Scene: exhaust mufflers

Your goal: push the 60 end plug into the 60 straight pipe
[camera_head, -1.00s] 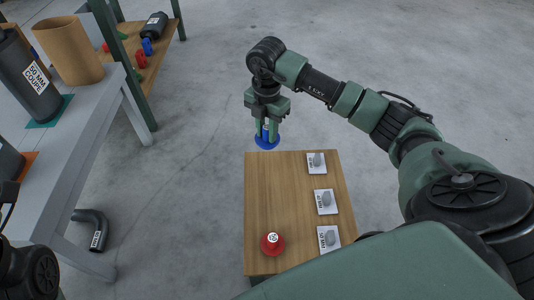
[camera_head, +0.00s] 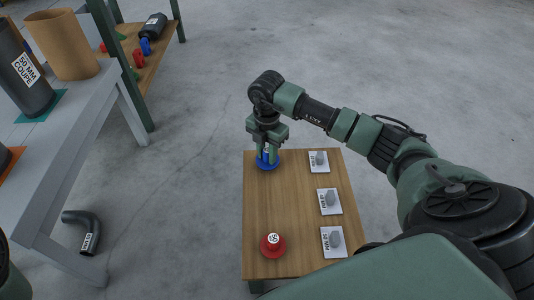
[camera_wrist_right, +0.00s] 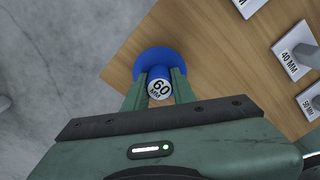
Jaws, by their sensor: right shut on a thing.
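The 60 end plug (camera_head: 266,165) is blue with a wide round flange. My right gripper (camera_head: 267,153) points down and is shut on its stem, at the far left corner of the small wooden table (camera_head: 290,205). In the right wrist view the fingers (camera_wrist_right: 160,84) sit on both sides of the plug (camera_wrist_right: 158,60), whose white end reads 60 MM. I cannot tell whether the flange touches the wood. I cannot pick out a 60 straight pipe. My left gripper is not in view.
A red plug (camera_head: 272,245) stands near the table's front. Several labelled white plates, one (camera_head: 330,201) in the middle, line its right side. A grey bench (camera_head: 75,115) on the left bears a black 50 MM coupe (camera_head: 27,75) and a brown cylinder (camera_head: 62,45). A black elbow (camera_head: 88,228) lies on the floor.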

